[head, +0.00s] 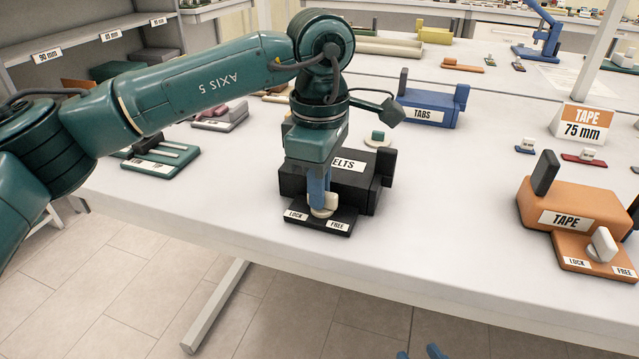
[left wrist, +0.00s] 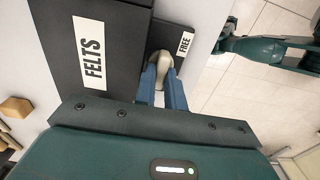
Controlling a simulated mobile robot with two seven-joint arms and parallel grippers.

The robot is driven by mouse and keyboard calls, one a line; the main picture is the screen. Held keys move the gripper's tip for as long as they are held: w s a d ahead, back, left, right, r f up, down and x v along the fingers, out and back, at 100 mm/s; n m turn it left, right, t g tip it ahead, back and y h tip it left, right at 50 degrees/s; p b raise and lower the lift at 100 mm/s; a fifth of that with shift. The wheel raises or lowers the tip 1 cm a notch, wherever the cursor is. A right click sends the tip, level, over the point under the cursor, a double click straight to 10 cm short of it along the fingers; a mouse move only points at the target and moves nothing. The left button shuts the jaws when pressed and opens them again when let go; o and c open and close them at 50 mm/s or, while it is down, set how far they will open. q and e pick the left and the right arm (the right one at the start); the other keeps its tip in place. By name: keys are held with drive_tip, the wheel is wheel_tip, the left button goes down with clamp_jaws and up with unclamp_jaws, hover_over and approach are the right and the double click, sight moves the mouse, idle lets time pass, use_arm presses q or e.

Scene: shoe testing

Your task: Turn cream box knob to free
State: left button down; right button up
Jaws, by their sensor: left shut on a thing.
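A black box (head: 345,188) with a "FELTS" label stands near the table's front edge; in the head view my arm covers the label's start. Its front plate (head: 345,217) carries "LOCK" on the left and "FREE" on the right. The cream knob (head: 331,203) sits on this plate, partly hidden by my left gripper (head: 320,207). In the left wrist view, the blue fingers are shut on the cream knob (left wrist: 161,61), with "FREE" (left wrist: 184,45) beside it. I cannot tell exactly where the knob points. My right gripper (head: 420,353) shows only two spread blue fingertips at the bottom edge.
An orange "TAPE" box (head: 540,206) with its own cream knob (head: 603,244) stands to the right. A blue "TABS" box (head: 428,110) is behind. A green-based item (head: 165,160) lies left, under my arm. The table between the black and orange boxes is clear.

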use_arm(q)
drive_tip(key=c, duration=1.6)
unclamp_jaws()
drive_tip(key=shift+o, duration=0.7)
